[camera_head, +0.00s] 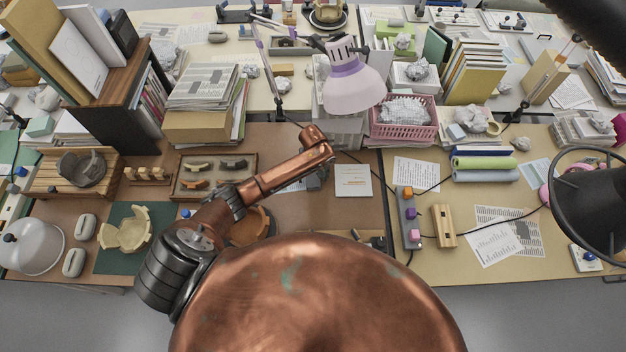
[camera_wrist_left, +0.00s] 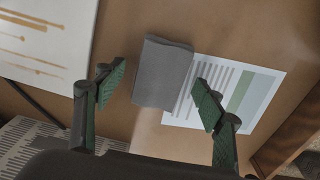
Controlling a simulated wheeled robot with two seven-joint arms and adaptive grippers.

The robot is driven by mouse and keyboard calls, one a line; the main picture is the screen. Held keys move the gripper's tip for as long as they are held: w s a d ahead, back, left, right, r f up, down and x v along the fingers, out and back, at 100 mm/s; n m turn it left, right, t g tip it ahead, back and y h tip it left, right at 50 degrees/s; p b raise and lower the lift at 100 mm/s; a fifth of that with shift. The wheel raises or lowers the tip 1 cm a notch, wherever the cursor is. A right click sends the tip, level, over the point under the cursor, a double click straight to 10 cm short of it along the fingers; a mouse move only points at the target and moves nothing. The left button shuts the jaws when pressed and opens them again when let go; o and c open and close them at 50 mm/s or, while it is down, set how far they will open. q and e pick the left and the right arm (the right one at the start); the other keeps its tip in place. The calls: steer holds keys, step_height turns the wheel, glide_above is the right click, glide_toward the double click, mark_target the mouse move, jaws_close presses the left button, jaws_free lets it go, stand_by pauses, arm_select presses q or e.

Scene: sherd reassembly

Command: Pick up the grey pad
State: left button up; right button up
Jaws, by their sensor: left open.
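The grey pad (camera_wrist_left: 162,73) is a small, dark grey block lying on the brown desk in the left wrist view. It overlaps or lies right beside a printed sheet (camera_wrist_left: 245,92) with a green panel. My left gripper (camera_wrist_left: 160,96) is open and empty, with its two green-lined fingers spread to either side of the pad in the picture. I cannot tell how high the fingers are above it. In the head view my left arm reaches out over the desk, and its gripper (camera_head: 315,172) largely hides the pad there. My right gripper is not seen.
A white card with brown marks (camera_head: 353,181) lies to the right of the gripper. A tray of sherds (camera_head: 252,160) is to the left. A purple lamp (camera_head: 352,85) and a pink basket (camera_head: 404,132) stand behind. A power strip (camera_head: 408,215) lies farther right.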

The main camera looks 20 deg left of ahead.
mark_target(313, 178)
arm_select(q)
steer(key=shift+f, duration=0.1)
steer(key=c, duration=1.2)
steer(key=shift+o, duration=0.2)
steer(key=shift+r, duration=0.4)
step_height(313, 178, up, 2)
steer(key=shift+r, duration=0.2)
steer(key=s+d+r, duration=0.2)
steer(key=d+r, duration=0.3)
steer(key=d, duration=0.1)
steer(key=s+d+r, duration=0.2)
steer(key=d+r, duration=0.3)
steer(key=d, duration=0.2)
steer(key=shift+s+p, duration=0.3)
steer(key=shift+p, duration=0.05)
steer(key=shift+d+f, duration=0.1)
